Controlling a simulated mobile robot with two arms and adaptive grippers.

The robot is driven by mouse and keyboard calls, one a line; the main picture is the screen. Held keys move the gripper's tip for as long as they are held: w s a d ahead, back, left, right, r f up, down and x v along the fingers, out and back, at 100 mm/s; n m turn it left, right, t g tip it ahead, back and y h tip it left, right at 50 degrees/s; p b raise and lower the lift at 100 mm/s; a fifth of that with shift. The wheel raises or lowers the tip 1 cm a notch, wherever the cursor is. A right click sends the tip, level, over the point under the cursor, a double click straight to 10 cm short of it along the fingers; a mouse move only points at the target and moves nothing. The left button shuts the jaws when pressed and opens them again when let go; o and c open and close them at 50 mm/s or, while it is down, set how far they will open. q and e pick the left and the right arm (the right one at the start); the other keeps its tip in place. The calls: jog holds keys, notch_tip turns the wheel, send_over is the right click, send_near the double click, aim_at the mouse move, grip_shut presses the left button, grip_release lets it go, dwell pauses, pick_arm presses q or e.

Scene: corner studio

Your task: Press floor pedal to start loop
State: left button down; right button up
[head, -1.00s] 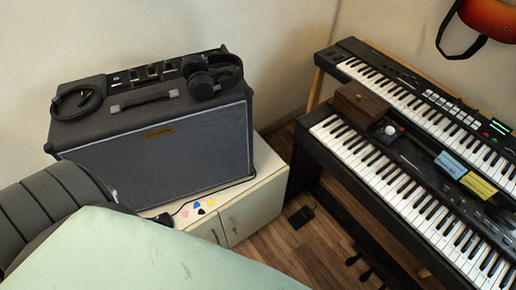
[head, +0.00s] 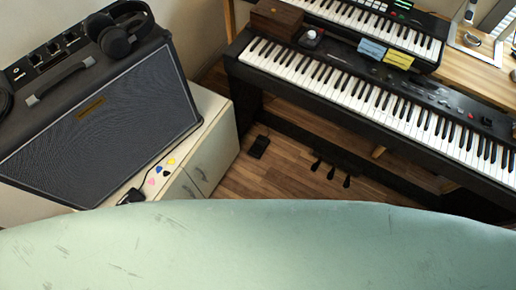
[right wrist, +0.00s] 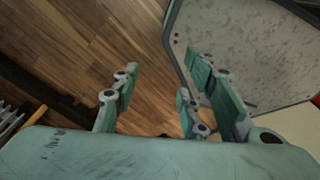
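A small black floor pedal (head: 259,146) lies on the wood floor, between the white cabinet and the black keyboard stand. Three piano pedals (head: 330,171) stick out under the stand, to the right of it. My right gripper (right wrist: 163,88) shows in the right wrist view with its fingers apart and nothing between them, above bare wood floor. The floor pedal does not show in that view. My left gripper is not in view.
A white cabinet (head: 209,146) with a large grey amplifier (head: 105,115) stands at the left. The long keyboard (head: 370,100) and its stand span the right. Open wood floor (head: 275,180) lies between them. A grey speckled panel (right wrist: 245,45) is close to the right gripper's fingers.

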jog(key=shift+s+a, duration=0.15)
jog(key=shift+a, duration=0.5)
jog(key=shift+c, duration=0.6)
jog(key=shift+a, duration=0.15)
jog(key=c, duration=0.4)
jog(key=shift+d, duration=0.2)
grip_shut()
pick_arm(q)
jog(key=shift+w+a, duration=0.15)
pick_arm(e)
jog(key=shift+d, duration=0.3)
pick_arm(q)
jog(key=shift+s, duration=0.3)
pick_arm(e)
jog(key=shift+a, duration=0.15)
